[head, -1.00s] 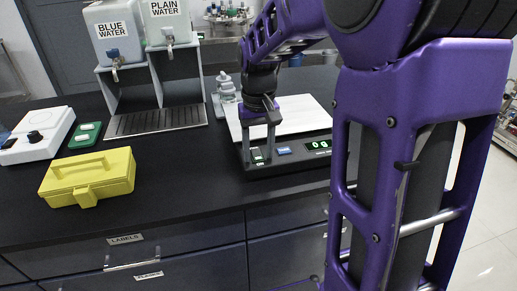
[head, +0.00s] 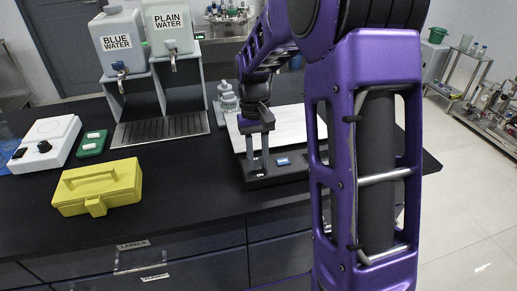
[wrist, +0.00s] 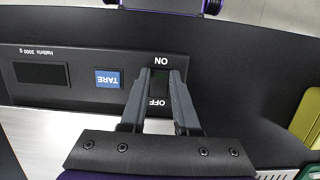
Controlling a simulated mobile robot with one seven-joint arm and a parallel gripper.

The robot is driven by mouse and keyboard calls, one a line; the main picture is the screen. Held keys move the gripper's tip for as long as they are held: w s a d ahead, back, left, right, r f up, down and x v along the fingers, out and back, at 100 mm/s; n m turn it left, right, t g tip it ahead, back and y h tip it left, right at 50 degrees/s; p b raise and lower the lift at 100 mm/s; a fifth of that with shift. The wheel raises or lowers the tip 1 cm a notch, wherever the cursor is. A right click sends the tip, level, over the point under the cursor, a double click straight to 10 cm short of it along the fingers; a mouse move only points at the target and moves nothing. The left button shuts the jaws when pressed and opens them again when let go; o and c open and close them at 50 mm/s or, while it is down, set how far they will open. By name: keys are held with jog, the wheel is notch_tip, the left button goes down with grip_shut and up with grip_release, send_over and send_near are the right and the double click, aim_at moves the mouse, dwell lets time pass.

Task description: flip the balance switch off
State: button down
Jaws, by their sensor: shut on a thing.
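The balance (head: 290,174) stands on the dark bench with a pale plate (head: 292,127) behind its front panel. In the wrist view its front panel shows a blue TARE button (wrist: 108,79), a dark display (wrist: 40,73) and the rocker switch (wrist: 159,84) between the ON and OFF labels. My gripper (wrist: 161,74) points down at the switch, with one finger on each side and its jaws shut on it. My gripper (head: 256,170) also shows at the panel's left end in the head view. The fingers partly cover the switch, so I cannot tell its tilt.
A yellow box (head: 98,187), a green tray (head: 91,144) and a white device (head: 44,143) stand on the left. Water containers (head: 120,42) sit on a stand behind. Small grey weights (head: 227,97) stand behind my gripper. The bench front is clear.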

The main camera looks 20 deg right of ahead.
jog(key=shift+w+g+p, duration=0.15)
jog(key=shift+g+p, duration=0.15)
jog(key=c, duration=0.6)
grip_release()
jog(key=shift+c, duration=0.2)
jog(key=shift+r, duration=0.1)
jog(key=p+v, duration=0.2)
jog(key=v, duration=1.5)
jog(key=shift+r, duration=0.15)
